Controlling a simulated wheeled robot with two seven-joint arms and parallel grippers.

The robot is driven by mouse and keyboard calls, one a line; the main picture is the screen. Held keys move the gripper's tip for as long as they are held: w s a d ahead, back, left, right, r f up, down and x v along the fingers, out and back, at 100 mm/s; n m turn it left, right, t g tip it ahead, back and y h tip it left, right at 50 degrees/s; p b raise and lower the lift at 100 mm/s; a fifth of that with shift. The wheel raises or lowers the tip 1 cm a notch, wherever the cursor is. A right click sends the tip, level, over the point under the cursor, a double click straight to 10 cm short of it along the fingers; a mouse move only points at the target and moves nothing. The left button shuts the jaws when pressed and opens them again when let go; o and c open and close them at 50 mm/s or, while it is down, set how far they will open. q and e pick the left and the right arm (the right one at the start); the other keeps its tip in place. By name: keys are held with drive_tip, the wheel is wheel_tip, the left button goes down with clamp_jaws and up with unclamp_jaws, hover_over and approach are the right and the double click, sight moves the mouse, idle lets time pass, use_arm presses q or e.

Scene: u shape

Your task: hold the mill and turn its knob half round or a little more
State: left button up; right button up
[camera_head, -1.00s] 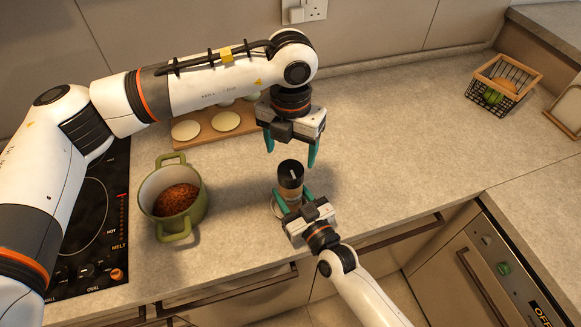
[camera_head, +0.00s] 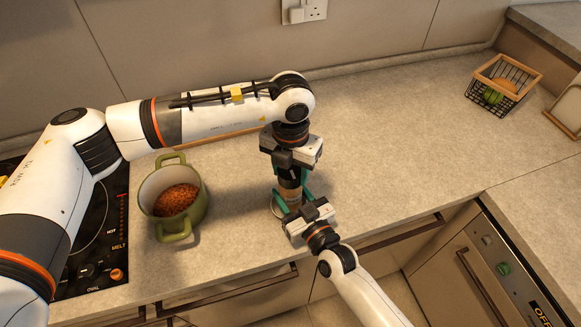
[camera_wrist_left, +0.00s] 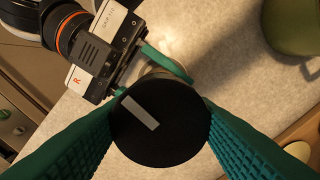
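The mill (camera_head: 290,195) stands upright near the counter's front, with a pale round base below it. Its black knob (camera_wrist_left: 160,122) fills the middle of the left wrist view, with a grey bar mark slanting on its top. My left gripper (camera_head: 290,186) points down over the mill, one teal finger on each side of the knob. Whether the fingers press on it is unclear. My right gripper (camera_head: 294,208) comes from the front, its fingers closed around the mill's body below the knob; it also shows in the left wrist view (camera_wrist_left: 145,72).
A green pot (camera_head: 176,200) of brown food stands left of the mill, beside the black hob (camera_head: 100,225). A wire basket (camera_head: 503,85) is at the back right. A board behind is mostly hidden by my left arm. The counter right of the mill is clear.

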use_arm(q)
drive_tip(key=shift+c, duration=0.8)
drive_tip(key=shift+m, duration=0.4)
drive_tip(key=m, duration=0.4)
drive_tip(key=shift+m, duration=0.3)
drive_tip(key=m, duration=1.2)
drive_tip(key=shift+m, duration=0.3)
drive_tip(key=m, duration=0.5)
drive_tip(key=shift+m, duration=0.3)
